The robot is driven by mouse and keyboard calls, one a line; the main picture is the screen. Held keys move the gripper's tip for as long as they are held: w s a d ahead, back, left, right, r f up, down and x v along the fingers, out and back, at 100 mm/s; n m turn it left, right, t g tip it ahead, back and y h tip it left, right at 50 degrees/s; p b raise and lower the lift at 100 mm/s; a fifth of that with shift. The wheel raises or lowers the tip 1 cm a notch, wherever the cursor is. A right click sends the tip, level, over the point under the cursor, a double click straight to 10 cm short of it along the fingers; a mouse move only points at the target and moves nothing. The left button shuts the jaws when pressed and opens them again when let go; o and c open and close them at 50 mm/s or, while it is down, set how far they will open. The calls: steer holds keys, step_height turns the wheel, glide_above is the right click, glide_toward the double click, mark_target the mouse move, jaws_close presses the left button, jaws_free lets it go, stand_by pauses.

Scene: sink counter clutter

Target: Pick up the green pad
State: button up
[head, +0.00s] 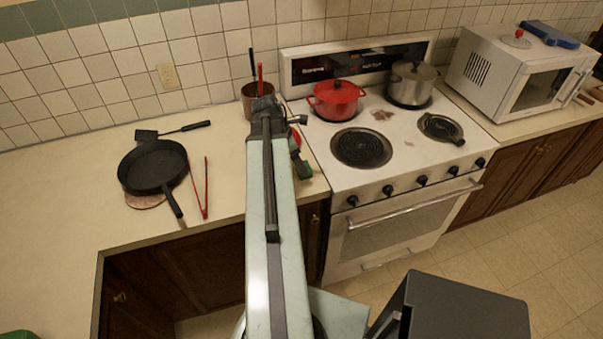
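A small dark green item (304,169), which looks like the green pad, is on the counter beside the stove's left edge. It shows just right of my arm, and part of it may be hidden behind the arm. Another green shape (18,335) is cut off at the bottom left corner, and I cannot tell what it is. My arm reaches up the middle of the view over the counter. Its far end is near the brown utensil pot. My gripper's fingers are hidden or too small to make out, so I cannot tell what is between them.
The brown pot (247,101) holds utensils. A red item (294,140) sits beside the arm. A black pan (152,168), red tongs (199,190) and a black spatula (172,131) lie left. The stove (385,160) stands right. The far left counter is clear.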

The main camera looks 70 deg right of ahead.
steer(key=b+x, duration=0.4)
steer(key=x, duration=0.1)
steer(key=shift+d+f+b, duration=0.1)
steer(key=shift+d+b, duration=0.05)
steer(key=shift+b, duration=0.2)
steer(key=c, duration=1.6)
steer(key=shift+o, duration=0.2)
step_height(320, 180, up, 10)
steer(key=p, duration=1)
